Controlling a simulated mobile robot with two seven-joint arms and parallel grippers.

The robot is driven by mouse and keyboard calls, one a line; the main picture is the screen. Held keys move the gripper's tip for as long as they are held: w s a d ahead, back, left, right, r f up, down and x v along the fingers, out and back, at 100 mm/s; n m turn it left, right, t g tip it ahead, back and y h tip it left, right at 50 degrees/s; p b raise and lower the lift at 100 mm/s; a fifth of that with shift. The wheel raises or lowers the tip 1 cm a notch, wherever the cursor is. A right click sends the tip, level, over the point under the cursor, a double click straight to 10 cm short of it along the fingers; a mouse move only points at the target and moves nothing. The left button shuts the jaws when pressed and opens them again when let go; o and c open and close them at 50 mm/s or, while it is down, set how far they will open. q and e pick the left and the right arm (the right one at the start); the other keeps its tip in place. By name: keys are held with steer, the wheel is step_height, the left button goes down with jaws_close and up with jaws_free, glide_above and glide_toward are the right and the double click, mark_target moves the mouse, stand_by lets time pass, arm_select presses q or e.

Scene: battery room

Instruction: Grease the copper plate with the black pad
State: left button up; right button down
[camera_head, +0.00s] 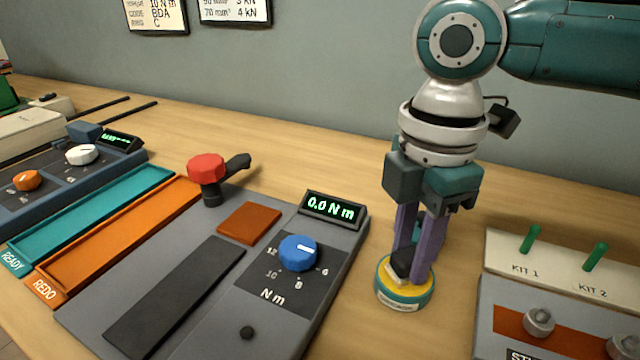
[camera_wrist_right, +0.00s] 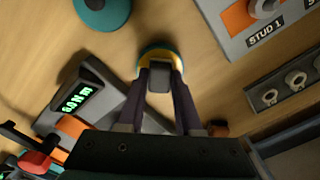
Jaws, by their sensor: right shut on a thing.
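My right gripper (camera_head: 407,264) points down and is shut on the black pad (camera_head: 401,261). The pad is at a round teal tin (camera_head: 404,304) with a yellow top; whether it presses on the yellow, I cannot tell. In the right wrist view, the pad (camera_wrist_right: 159,78) sits between the purple fingers, over the tin (camera_wrist_right: 147,53). A copper-coloured plate (camera_head: 573,338) lies under the metal studs on the grey panel at lower right; it also shows in the right wrist view (camera_wrist_right: 238,20). My left gripper is not in view.
A grey torque tester (camera_head: 340,262) with a blue dial (camera_head: 298,252), an orange-brown square (camera_head: 249,223) and a display reading 0.0 N m stands left of the tin. A red-topped tool (camera_head: 206,168) stands behind. Orange REDO and teal READY trays lie left.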

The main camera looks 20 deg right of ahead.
mark_target(411, 255)
steer(key=shift+f+p, duration=0.15)
steer(key=shift+p, duration=0.15)
stand_by(1.0)
steer(key=shift+r+p, duration=0.85)
steer(key=shift+p, duration=0.15)
step_height(411, 255, up, 6)
steer(key=p, duration=0.6)
steer(key=shift+f+p, duration=0.15)
steer(key=shift+p, duration=0.25)
steer(key=shift+f, duration=0.1)
